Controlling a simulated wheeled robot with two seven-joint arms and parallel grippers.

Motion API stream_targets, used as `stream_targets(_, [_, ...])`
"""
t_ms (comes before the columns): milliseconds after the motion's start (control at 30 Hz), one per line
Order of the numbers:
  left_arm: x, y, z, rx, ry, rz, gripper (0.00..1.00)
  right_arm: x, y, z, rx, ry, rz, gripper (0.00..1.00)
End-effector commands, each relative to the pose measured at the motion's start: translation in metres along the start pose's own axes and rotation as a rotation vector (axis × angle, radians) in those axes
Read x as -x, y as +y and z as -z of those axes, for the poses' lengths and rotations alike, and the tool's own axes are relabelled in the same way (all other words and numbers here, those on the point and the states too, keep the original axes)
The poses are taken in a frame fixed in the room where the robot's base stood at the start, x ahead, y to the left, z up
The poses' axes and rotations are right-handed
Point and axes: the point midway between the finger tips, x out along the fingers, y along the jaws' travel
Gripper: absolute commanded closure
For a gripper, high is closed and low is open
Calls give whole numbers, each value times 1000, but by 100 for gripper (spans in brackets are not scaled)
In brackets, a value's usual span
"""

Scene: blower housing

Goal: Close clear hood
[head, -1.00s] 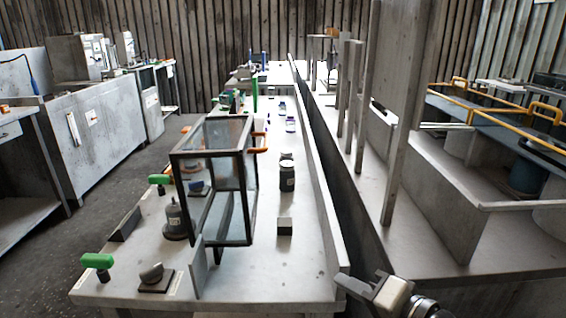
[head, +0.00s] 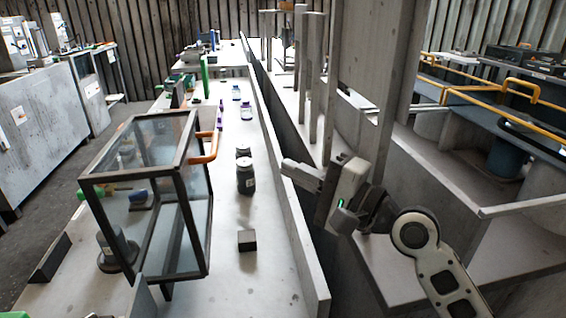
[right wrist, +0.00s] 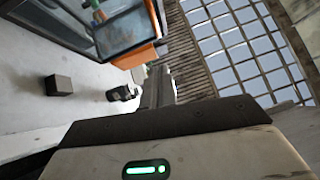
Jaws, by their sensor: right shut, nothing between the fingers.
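The clear hood (head: 150,195) is a dark-framed box with clear panes on the bench at the left of the head view. It is tilted and has an orange handle (head: 204,147) on its right side. A grey blower-like part (head: 117,247) stands under and behind its panes. The hood also shows at the top of the right wrist view (right wrist: 100,25), with its orange handle (right wrist: 136,57). My right gripper (head: 290,170) is over the bench's right wall, to the right of the hood and apart from it. It is shut and empty. My left gripper is not in view.
A small dark block (head: 247,240) and dark jars (head: 245,177) stand on the bench right of the hood. Blue-labelled bottles (head: 246,112) stand farther back. A raised wall (head: 290,215) edges the bench, with upright posts beyond it. The bench's front right is clear.

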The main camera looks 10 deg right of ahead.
Motion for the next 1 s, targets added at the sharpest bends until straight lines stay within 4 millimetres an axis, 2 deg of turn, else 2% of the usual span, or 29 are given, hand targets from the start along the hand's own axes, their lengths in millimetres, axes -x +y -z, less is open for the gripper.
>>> stream_targets(200, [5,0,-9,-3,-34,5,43,-48,-2,0,0,-1,1,100])
stream_targets(367, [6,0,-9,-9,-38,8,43,-81,-2,-1,2,-1,-1,100])
stream_targets(400, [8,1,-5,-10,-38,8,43,-86,-2,-7,-1,-4,-1,100])
stream_targets(633, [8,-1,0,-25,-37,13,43,-104,-1,-26,2,-1,-1,100])
stream_targets(1000, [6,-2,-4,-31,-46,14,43,-107,1,-28,3,1,-2,100])
